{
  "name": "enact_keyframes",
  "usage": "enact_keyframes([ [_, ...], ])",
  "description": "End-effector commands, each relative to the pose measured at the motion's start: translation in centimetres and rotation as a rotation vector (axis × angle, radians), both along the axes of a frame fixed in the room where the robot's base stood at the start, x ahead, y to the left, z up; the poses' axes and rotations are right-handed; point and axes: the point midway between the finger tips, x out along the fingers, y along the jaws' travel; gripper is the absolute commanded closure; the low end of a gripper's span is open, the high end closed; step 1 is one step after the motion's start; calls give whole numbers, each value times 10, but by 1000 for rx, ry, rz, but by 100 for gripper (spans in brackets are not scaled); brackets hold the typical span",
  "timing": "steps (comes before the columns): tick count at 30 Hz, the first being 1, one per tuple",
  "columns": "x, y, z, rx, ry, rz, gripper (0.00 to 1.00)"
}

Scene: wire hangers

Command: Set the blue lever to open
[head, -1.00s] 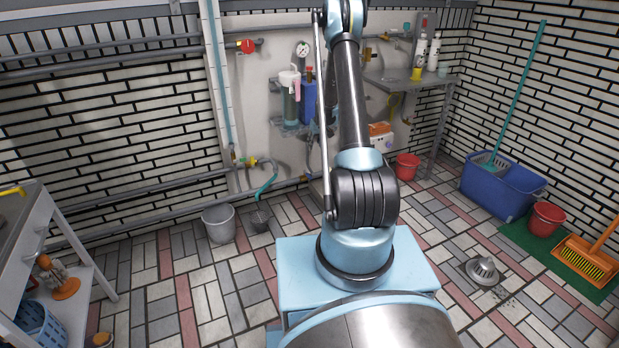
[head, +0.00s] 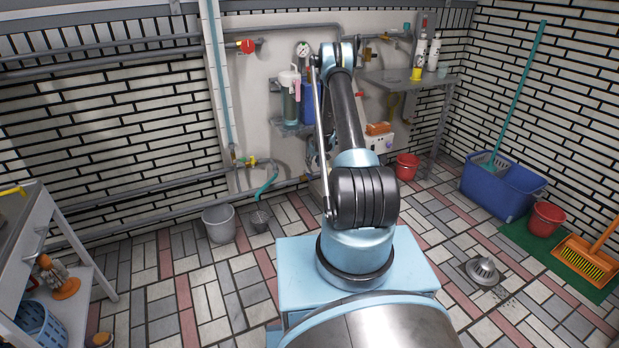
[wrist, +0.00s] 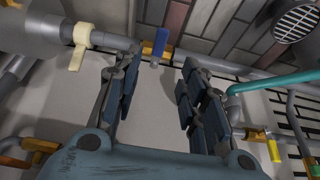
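In the wrist view the blue lever (wrist: 163,42) sits on a brass valve body (wrist: 152,50) in a grey pipe along the wall. Its handle points up and slightly right in the picture. My gripper (wrist: 160,68) is open and empty, its two dark blue fingers spread to the left and right. The lever shows in the gap between the fingertips, a little beyond them, and I see no contact. In the head view my arm hides the gripper, and I cannot make out the blue lever there.
In the wrist view a cream lever (wrist: 79,48) is on the pipe at left, and a yellow lever (wrist: 272,148) and teal hose (wrist: 275,82) are at right. In the head view a red valve wheel (head: 247,46), filter housing (head: 290,97) and shelf (head: 405,80) are on the wall.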

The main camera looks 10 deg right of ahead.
Motion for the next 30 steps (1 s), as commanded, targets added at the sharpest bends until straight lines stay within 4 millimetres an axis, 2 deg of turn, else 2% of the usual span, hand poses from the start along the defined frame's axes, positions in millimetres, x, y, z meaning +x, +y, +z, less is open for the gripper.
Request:
enact_keyframes([
  [18, 31, 10, -78, 0, 0, 1, 62],
  [24, 39, 13, -97, 0, 0, 1, 62],
  [30, 42, 14, -107, 0, 0, 1, 62],
])
